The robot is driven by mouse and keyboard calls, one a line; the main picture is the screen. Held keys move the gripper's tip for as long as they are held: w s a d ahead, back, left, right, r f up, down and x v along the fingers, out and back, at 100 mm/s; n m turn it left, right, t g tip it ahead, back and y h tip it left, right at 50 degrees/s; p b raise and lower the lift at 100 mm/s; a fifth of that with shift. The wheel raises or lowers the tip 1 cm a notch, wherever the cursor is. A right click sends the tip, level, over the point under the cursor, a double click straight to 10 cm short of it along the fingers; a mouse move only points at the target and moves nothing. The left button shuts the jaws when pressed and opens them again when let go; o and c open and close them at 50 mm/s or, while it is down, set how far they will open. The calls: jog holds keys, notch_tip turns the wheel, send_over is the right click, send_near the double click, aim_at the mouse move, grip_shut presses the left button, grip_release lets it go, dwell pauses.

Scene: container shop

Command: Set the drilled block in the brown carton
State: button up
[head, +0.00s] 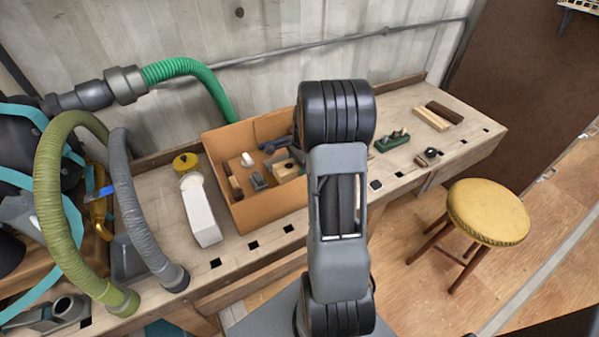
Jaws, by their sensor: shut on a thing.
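The brown carton (217,144) stands open on the workbench, left of my raised arm. A pale wooden block with a dark hole, which looks like the drilled block (286,169), shows at the carton's right side, close to my arm. My gripper (296,157) is mostly hidden behind my arm; a dark part of it shows beside this block, and it is shut on it. I cannot tell whether the block touches the carton's floor.
The carton also holds a brown block (236,188), a grey piece (258,181) and a white piece (247,160). Hoses (145,215) rise at far left. A stool (487,212) stands at right.

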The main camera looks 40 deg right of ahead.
jog(key=shift+f, duration=1.45)
jog(key=shift+f, duration=0.15)
jog(key=o, duration=1.1)
jog(key=r, duration=0.3)
jog(key=d+r, duration=0.1)
jog(key=r, duration=0.7)
jog(key=shift+s+d+r+p, duration=0.1)
jog(key=shift+d+r+p, duration=0.1)
jog(key=shift+p, duration=0.1)
jog(key=a+r+n, duration=0.1)
jog(key=a, duration=0.1)
jog(key=a+r+n, duration=0.1)
jog(key=a, duration=0.1)
jog(key=s+a+r+n, duration=0.1)
jog(key=a, duration=0.1)
jog(key=shift+r+n+h, duration=0.3)
jog(key=shift+n, duration=0.1)
jog(key=s+a+n+t, duration=0.1)
jog(key=s+a+n, duration=0.3)
jog(key=a+n, duration=0.1)
jog(key=s+a+r+n+t, duration=0.1)
jog(key=s+a+n, duration=0.3)
jog(key=a+n, duration=0.1)
jog(key=s+a+n+t, duration=0.1)
jog(key=s+a+n, duration=0.3)
jog(key=a+n, duration=0.1)
jog(key=shift+s+a+r+n+h, duration=0.3)
jog(key=shift+a+n+h, duration=0.1)
jog(key=shift+a, duration=0.25)
